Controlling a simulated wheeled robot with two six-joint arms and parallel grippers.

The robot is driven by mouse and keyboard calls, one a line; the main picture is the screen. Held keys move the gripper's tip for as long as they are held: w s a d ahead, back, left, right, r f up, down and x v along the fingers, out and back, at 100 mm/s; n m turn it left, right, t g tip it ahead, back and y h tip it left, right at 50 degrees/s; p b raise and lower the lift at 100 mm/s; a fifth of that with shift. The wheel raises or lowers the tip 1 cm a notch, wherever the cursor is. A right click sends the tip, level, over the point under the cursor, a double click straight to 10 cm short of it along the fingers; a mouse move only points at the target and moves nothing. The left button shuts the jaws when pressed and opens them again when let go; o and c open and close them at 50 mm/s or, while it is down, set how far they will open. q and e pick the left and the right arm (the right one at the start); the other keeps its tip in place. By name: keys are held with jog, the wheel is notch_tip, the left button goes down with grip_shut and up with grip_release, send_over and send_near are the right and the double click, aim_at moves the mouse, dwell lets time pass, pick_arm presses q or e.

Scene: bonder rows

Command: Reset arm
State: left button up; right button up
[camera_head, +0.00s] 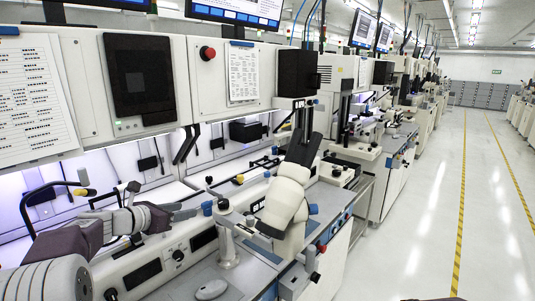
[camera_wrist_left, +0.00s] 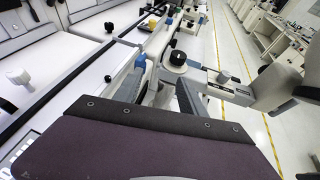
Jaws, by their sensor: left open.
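My left arm comes in from the lower left of the head view. Its gripper (camera_head: 185,211) is over the bench of the nearest machine, left of the white microscope (camera_head: 285,200). In the left wrist view the dark wrist cover fills the lower middle, and the gripper's grey fingers (camera_wrist_left: 168,92) stick out beyond it. The fingers are apart, with nothing seen between them. A metal post with a black knob (camera_wrist_left: 178,58) stands just beyond the fingers. My right gripper is not seen in either view.
The nearest machine has a control panel (camera_head: 150,268) along its front and a red emergency button (camera_head: 207,53) above. A grey mouse (camera_head: 211,290) lies on the bench. More machines recede along the row. The aisle floor (camera_head: 420,215) with yellow lines is clear on the right.

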pick_arm(q)
jog(key=s+d+m+g+h, duration=0.2)
jog(key=s+d+m, duration=0.1)
jog(key=d, duration=0.8)
jog(key=s+d+f+m+g+y+p, duration=0.1)
jog(key=s+d+f+m+g+p, duration=0.1)
jog(key=s+d+f+m+g, duration=0.25)
jog(key=s+d+f+m+g+y, duration=0.15)
jog(key=s+f+m, duration=0.35)
jog(key=s+f, duration=0.5)
jog(key=s+a+f+m+g+y, duration=0.1)
jog(key=s+a+f+m+y, duration=0.1)
jog(key=s+m, duration=0.5)
jog(key=s+a+f+m+g+y, duration=0.2)
jog(key=s+a+f+m, duration=0.3)
jog(key=m, duration=0.5)
jog(key=shift+s+a+y, duration=0.8)
jog(key=shift+s+y, duration=0.05)
jog(key=shift+s, duration=0.3)
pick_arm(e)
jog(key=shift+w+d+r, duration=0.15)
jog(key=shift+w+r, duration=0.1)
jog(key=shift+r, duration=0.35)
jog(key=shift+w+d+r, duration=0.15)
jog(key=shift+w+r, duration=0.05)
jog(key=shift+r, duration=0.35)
